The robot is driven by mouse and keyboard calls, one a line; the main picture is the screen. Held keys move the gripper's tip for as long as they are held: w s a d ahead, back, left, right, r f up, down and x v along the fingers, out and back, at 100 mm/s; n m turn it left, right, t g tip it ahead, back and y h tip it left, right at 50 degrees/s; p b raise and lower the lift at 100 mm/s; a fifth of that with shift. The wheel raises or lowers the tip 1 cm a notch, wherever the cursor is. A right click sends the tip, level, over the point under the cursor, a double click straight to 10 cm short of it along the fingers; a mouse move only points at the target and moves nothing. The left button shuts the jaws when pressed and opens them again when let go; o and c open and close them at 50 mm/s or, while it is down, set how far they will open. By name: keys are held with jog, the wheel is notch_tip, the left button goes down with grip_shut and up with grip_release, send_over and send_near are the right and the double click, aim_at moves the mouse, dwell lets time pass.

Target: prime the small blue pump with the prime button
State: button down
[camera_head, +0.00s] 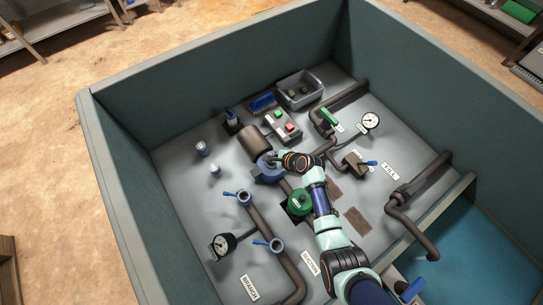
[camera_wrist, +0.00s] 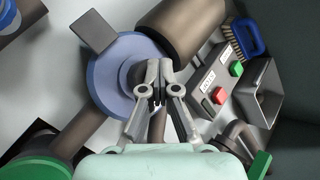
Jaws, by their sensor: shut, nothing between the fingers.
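The blue pump (camera_wrist: 104,82) has a round blue housing and is joined to a dark brown cylindrical motor (camera_wrist: 187,28); in the head view the pump (camera_head: 266,174) is partly covered by my arm. A grey control box (camera_wrist: 203,77) stands beyond the motor. It carries a green button (camera_wrist: 236,69) and a red button (camera_wrist: 218,96), each with a small white label I cannot read surely. The box also shows in the head view (camera_head: 281,130). My gripper (camera_wrist: 159,72) is shut and empty, over the pump's right edge in the wrist view, apart from the buttons.
A blue-backed brush (camera_head: 263,102) and a grey bin (camera_head: 300,90) lie behind the box. Brown pipes with a green-handled valve (camera_head: 329,117) and a gauge (camera_head: 370,121) are to the right. A green round part (camera_head: 298,203) is beside my arm. Tall walls enclose the basin.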

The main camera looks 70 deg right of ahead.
jog(key=shift+r+p, duration=1.65)
jog(key=shift+p, duration=0.3)
jog(key=shift+r, duration=0.1)
notch_tip(320, 180, up, 5)
jog(key=p, duration=0.5)
